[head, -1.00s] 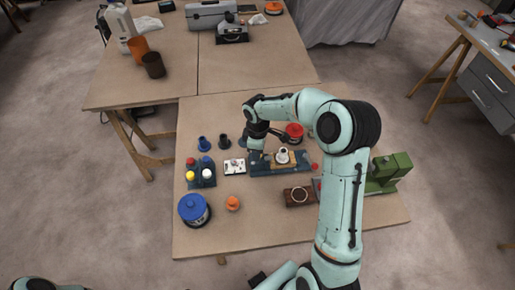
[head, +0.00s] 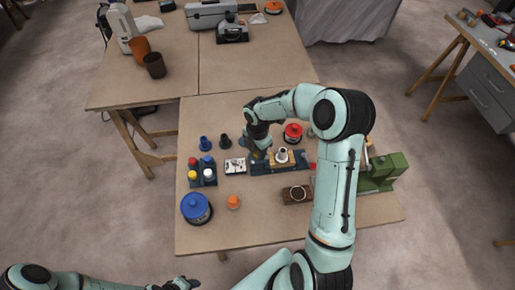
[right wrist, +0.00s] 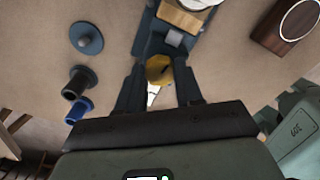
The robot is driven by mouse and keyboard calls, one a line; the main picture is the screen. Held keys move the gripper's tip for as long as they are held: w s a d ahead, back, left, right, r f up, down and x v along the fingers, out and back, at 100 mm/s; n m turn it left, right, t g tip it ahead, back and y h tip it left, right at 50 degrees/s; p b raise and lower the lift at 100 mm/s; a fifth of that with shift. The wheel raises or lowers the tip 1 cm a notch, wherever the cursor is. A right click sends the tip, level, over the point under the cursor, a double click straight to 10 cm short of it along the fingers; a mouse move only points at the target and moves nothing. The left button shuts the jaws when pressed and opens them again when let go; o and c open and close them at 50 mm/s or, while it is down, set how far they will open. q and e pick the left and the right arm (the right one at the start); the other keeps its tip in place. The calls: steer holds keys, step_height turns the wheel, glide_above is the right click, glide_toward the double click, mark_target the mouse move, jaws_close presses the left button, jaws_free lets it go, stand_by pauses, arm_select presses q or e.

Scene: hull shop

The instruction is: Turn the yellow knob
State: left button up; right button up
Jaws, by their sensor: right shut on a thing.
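The yellow knob (right wrist: 158,68) shows in the right wrist view, at the near end of a dark blue fixture (right wrist: 146,32). My right gripper (right wrist: 160,80) is shut on the knob, one dark finger on each side of it. In the head view the right gripper (head: 258,153) points down at the left end of the fixture (head: 295,168), and the knob is mostly hidden there. A white round part (head: 282,155) sits on a wooden block on the fixture. My left gripper (head: 178,284) is at the bottom edge of the head view, away from the table; its jaws are too small to read.
Left of the fixture stand a white plate (head: 235,166), a rack with coloured caps (head: 203,180) and a blue-lidded tin (head: 196,208). A red-lidded tin (head: 293,131) is behind, a brown block (head: 297,194) in front. A green machine (head: 385,172) stands right.

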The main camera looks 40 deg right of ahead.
steer(key=shift+n, duration=1.1)
steer(key=shift+p, duration=0.3)
steer(key=o, duration=1)
steer(key=shift+o, duration=0.2)
step_height(320, 180, up, 13)
steer(key=shift+r, duration=0.2)
